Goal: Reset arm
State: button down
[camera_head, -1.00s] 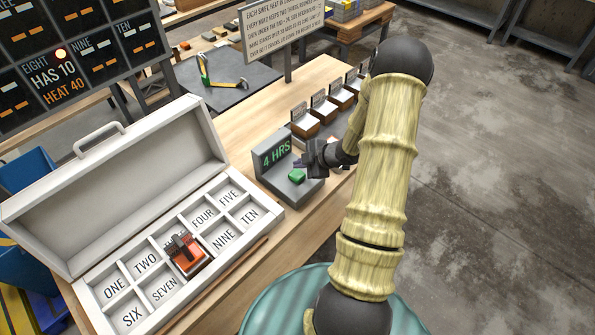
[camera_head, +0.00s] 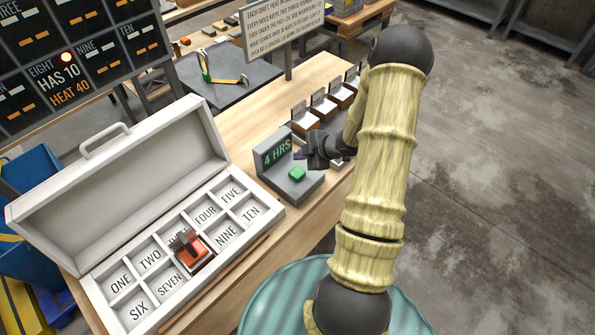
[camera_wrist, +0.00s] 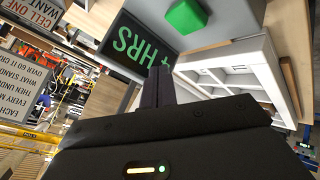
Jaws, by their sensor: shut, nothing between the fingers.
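My gripper (camera_head: 301,155) is dark and shut with nothing in it. In the head view it is just above and behind the green button (camera_head: 297,173) on the grey "4 HRS" device (camera_head: 290,180), apart from the button. In the wrist view the shut fingers (camera_wrist: 158,85) show against the device's screen (camera_wrist: 137,40), and the green button (camera_wrist: 186,17) is at the top. My arm reaches in from the right of the head view and hides part of the bench.
An open white case (camera_head: 112,190) with numbered compartments holds an orange item (camera_head: 192,251). Several small molds (camera_head: 325,104) stand behind the device. A sign (camera_head: 284,27), a dark mat (camera_head: 230,85) and a scoreboard (camera_head: 80,60) are farther back. Open floor lies right.

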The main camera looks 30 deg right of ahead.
jog(key=s+a+r+m+g+h, duration=0.25)
jog(key=a+r+m+h, duration=0.35)
jog(key=r, duration=0.4)
jog(key=s+a+r+m+g, duration=0.1)
jog(key=s+a+r+m, duration=0.1)
jog(key=s, duration=0.3)
jog(key=s+a+r+m, duration=0.2)
jog(key=s+a+m, duration=0.2)
jog(key=s, duration=0.1)
jog(key=s+a+r+m+g+y, duration=0.1)
jog(key=s+a+r+m, duration=0.2)
jog(key=s+a, duration=0.1)
jog(key=shift+s+g, duration=0.35)
jog(key=shift+s, duration=0.35)
